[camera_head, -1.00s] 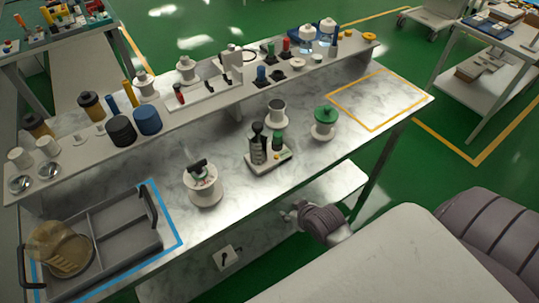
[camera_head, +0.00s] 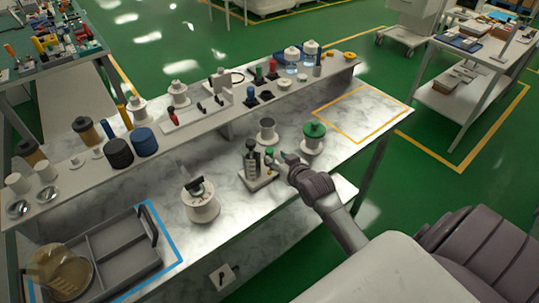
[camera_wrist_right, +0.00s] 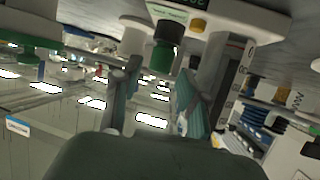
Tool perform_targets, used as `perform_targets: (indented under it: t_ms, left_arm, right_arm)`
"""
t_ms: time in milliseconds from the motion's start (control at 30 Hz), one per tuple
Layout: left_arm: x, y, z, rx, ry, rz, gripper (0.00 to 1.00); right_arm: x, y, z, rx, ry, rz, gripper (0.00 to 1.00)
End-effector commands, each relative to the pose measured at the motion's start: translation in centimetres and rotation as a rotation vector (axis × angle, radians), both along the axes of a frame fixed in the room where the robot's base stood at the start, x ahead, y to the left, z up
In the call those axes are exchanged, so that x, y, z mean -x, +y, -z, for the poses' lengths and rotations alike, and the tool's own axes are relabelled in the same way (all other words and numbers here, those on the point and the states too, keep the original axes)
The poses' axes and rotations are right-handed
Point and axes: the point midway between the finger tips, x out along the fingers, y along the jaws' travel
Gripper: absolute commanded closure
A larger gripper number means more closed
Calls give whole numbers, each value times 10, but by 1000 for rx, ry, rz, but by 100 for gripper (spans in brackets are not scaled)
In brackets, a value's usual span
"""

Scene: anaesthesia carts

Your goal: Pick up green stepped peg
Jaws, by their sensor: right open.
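The green stepped peg (camera_head: 269,152) stands upright on a white fixture block (camera_head: 262,180) on the marble table, next to a dark grey stepped peg (camera_head: 251,162). My right gripper (camera_head: 281,161) is just to the right of the peg, with its arm coming from the lower right. In the right wrist view, which is upside down, the green peg (camera_wrist_right: 161,57) shows ahead of the fingertips, roughly between the two spread fingers (camera_wrist_right: 153,88). The gripper is open and empty. I cannot tell whether a finger touches the peg. My left gripper is not in view.
A white pot with a green lid (camera_head: 314,131) stands close behind my right gripper. A grey cup (camera_head: 267,127) is behind the fixture, and a white round container (camera_head: 201,206) is to its left. A raised shelf (camera_head: 190,125) holds several items. The orange-taped area (camera_head: 352,112) is clear.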

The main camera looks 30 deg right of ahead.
Motion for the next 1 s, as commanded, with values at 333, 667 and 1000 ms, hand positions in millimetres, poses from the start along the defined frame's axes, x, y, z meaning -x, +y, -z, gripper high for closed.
perform_targets:
  t_ms: [333, 667, 1000]
  left_arm:
    - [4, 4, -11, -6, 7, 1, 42]
    - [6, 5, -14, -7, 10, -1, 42]
    - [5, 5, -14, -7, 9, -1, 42]
  right_arm:
    - [-29, -2, 6, 0, 0, 0, 57]
    - [-56, -5, 20, 2, 1, -1, 57]
    - [-56, -5, 20, 2, 1, -1, 79]
